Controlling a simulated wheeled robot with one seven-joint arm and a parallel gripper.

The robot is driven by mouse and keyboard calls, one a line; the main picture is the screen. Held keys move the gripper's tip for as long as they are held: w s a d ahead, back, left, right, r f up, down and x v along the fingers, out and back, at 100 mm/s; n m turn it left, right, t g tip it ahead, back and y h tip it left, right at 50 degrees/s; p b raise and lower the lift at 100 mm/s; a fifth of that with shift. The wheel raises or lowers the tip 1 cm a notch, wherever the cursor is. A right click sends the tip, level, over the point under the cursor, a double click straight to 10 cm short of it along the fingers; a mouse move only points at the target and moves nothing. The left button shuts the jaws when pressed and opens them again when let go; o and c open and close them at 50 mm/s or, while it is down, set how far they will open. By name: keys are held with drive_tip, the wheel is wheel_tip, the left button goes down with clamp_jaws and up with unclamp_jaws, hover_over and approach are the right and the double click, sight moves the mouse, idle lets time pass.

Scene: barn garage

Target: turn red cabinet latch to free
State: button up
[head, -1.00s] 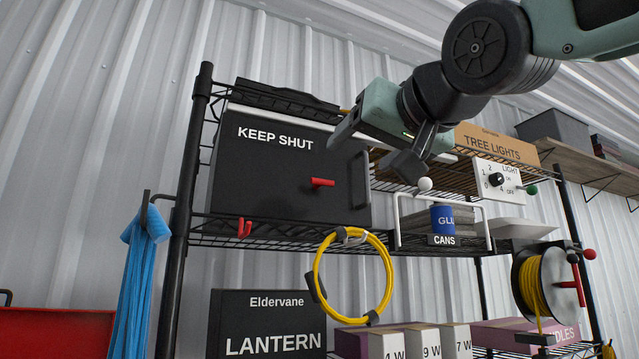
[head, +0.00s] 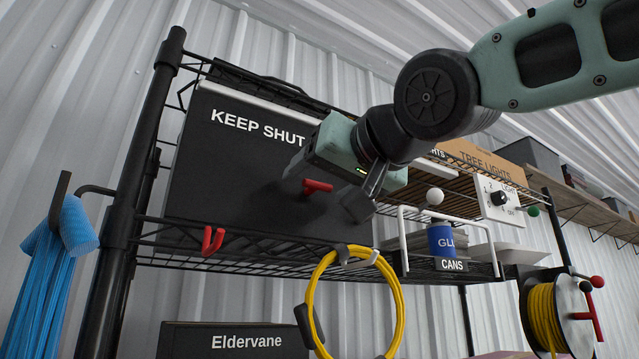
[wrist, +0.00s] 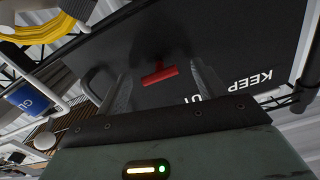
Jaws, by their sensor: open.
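The black cabinet (head: 225,185), lettered KEEP SHUT, stands on the wire shelf. Its red latch (head: 317,186) sticks out from the door and looks roughly level in the head view. My gripper (head: 325,200) is in front of the cabinet's right part, its jaws apart and empty. In the wrist view the red latch (wrist: 159,75) lies between the two fingers (wrist: 165,88), beyond their tips as far as I can tell, touching neither. The cabinet door (wrist: 200,45) fills much of that view, with its lettering upside down. My gripper hides the cabinet's upper right part in the head view.
A red hook (head: 212,241) hangs on the shelf edge below the cabinet. A coiled yellow cable (head: 318,300) hangs beside it. A white-railed CANS holder (head: 405,245) with a blue can (head: 441,240) stands right. A black shelf post (head: 135,190) and blue cloth (head: 50,270) are left.

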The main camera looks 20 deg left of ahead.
drive_tip(key=c, duration=0.9)
drive_tip(key=shift+c, duration=0.2)
drive_tip(key=shift+n, duration=0.3)
drive_tip(key=n, duration=0.3)
drive_tip(key=shift+n, duration=0.3)
drive_tip(key=n, duration=0.4)
drive_tip(key=shift+n, duration=0.3)
drive_tip(key=n+p, duration=0.1)
drive_tip(key=n, duration=0.4)
drive_tip(key=shift+p, duration=0.4)
drive_tip(key=shift+f+n+p, duration=0.1)
drive_tip(key=shift+n+p, duration=0.45)
drive_tip(key=shift+n, duration=1.45)
